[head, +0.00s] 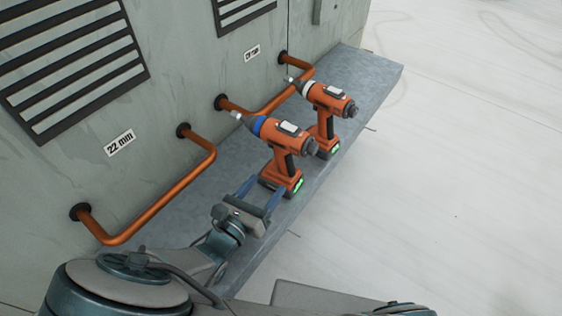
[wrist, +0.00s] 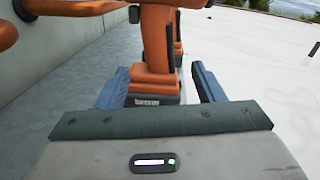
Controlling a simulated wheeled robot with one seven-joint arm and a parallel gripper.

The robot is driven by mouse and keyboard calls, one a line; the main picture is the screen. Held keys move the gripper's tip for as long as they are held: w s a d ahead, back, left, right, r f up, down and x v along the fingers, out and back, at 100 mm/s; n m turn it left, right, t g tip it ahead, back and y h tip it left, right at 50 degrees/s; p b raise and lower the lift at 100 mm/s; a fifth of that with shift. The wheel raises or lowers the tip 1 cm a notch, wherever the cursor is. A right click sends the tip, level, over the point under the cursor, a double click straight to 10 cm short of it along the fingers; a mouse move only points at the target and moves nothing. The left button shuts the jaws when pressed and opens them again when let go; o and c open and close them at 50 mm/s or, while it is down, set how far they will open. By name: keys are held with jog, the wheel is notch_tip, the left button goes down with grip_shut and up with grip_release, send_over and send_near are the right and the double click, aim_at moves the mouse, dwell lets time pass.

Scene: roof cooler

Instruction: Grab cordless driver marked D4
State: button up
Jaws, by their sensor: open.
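Two orange cordless drivers stand upright on a grey ledge (head: 183,207). The nearer driver (head: 286,138) has a blue collar; the farther driver (head: 328,98) has a pale collar. No D4 mark is readable on either. My gripper (head: 262,188) is open just in front of the nearer driver, low by its battery base. In the wrist view, the nearer driver's orange handle and dark base (wrist: 154,88) appear between my two blue-grey fingers; I cannot tell whether they touch it. The farther driver is mostly hidden behind it there.
A grey cabinet wall (head: 150,90) with dark vents runs along the left. Copper pipes (head: 165,200) stick out over the ledge beside the drivers. A "22 mm" label (head: 120,143) is on the wall. The pale roof (head: 460,170) at right is clear.

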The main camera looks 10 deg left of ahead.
aim_at(281, 163)
jog(key=x, duration=0.4)
jog(key=shift+w+d+p, duration=0.15)
jog(key=shift+w+p, duration=0.15)
jog(key=shift+r+p+x, duration=0.2)
jog(key=shift+p+x, duration=0.25)
jog(key=shift+x, duration=0.85)
jog(key=shift+r+p+x, duration=0.15)
jog(key=shift+p+x, duration=0.25)
jog(key=shift+x, duration=0.9)
grip_shut()
jog(key=shift+w+r, duration=0.1)
